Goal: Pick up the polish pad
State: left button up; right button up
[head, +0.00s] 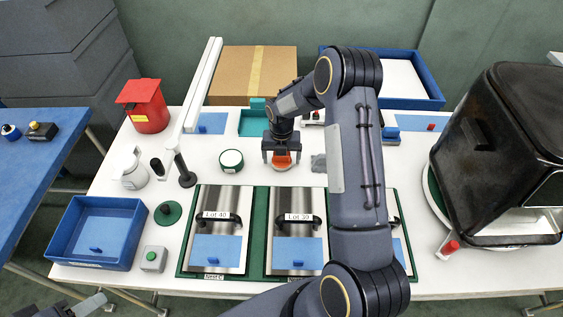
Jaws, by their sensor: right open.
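A round orange-red pad (282,163), which looks like the polish pad, lies on the white table near the middle. My right gripper (281,158) points down right over it. Its jaws are open, with a finger to the left and a finger to the right of the pad's upper part. The gripper hides part of the pad, and I cannot tell whether the fingers touch it. My left gripper is not in view; only a piece of what looks like my left arm shows at the bottom left corner.
A round white tin (231,161) stands just left of the pad, and a grey cloth-like piece (318,164) lies just right. Steel plates with black handles (219,219) lie in front. A teal bin (253,124) and cardboard box (248,75) are behind. A black fryer-like machine (500,150) stands right.

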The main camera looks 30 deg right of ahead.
jog(key=shift+r, duration=0.1)
jog(key=c, duration=1.1)
jog(key=shift+r+p, duration=0.45)
jog(key=shift+r, duration=0.2)
notch_tip(320, 180, up, 3)
jog(key=shift+s+f+p, duration=0.1)
jog(key=shift+s+p, duration=0.05)
jog(key=shift+p, duration=0.7)
jog(key=s+a+r+p, duration=0.1)
jog(key=s+a+r, duration=0.1)
jog(key=s+r, duration=0.1)
jog(key=s+a+r+p, duration=0.1)
jog(key=s+a+r, duration=0.1)
jog(key=s, duration=0.3)
jog(key=s+a+r+p, duration=0.1)
jog(key=s+a+r, duration=0.1)
jog(key=s+r, duration=0.2)
jog(key=shift+a+p, duration=0.35)
jog(key=shift+p, duration=0.05)
